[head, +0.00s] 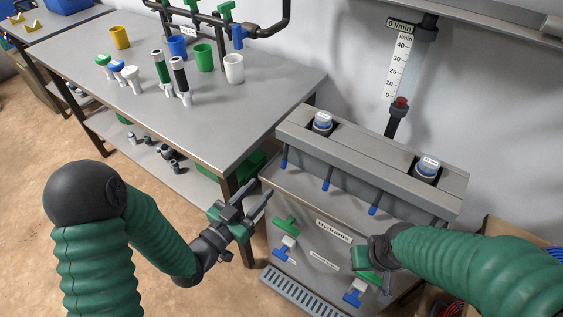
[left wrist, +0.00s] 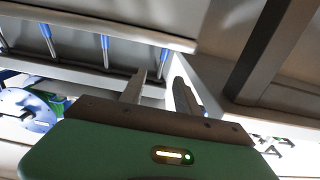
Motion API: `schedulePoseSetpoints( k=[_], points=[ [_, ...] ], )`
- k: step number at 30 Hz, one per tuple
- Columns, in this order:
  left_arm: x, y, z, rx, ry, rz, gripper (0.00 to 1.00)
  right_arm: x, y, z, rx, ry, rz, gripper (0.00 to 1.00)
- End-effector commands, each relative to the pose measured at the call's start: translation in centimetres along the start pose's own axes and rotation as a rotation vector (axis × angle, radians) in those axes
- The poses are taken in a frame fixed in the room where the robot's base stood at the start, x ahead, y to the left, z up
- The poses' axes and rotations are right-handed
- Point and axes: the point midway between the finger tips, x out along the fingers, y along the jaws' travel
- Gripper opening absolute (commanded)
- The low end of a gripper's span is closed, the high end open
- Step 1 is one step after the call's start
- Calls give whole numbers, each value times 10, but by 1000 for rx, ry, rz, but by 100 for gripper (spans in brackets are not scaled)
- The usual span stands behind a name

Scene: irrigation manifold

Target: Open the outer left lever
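The unit with the levers (head: 360,180) stands at centre right in the head view, with blue-tipped levers hanging along its front. The outer left lever (head: 284,160) is at its left end. My left gripper (head: 259,187) is open and empty, just left of and below that lever, its fingers pointing up towards it. In the left wrist view the two fingers (left wrist: 158,76) are apart, with a blue lever (left wrist: 163,60) just beyond the gap; I see no contact. My right gripper (head: 384,283) is low in front of the unit, partly hidden by its own arm.
A grey workbench (head: 250,110) with cups and tools stands to the left, its leg close to my left gripper. Green and blue taps (head: 285,226) stick out below the levers, above a drip grate (head: 300,296). Two bottles (head: 427,167) sit in the unit's top.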

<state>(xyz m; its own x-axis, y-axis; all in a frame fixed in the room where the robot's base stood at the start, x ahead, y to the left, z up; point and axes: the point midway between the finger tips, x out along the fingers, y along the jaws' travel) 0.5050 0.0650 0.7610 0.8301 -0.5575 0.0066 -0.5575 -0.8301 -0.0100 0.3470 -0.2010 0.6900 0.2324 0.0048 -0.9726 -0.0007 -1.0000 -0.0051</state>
Motion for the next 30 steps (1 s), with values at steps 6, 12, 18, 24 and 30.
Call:
schedulePoseSetpoints(
  k=[6,12,18,24,30],
  points=[
    [60,0,3,-1,-1,1,38,8,0,1,-1,2,0,41],
    [107,0,3,-3,-2,0,38,16,0,3,-1,2,0,41],
    [130,-1,2,-2,-4,-2,38,19,0,4,-1,2,0,41],
    [132,-1,1,-3,-5,-2,38,19,0,4,-1,2,0,41],
    [132,-1,1,-3,-5,-2,21,19,0,4,-1,2,0,41]
  ],
)
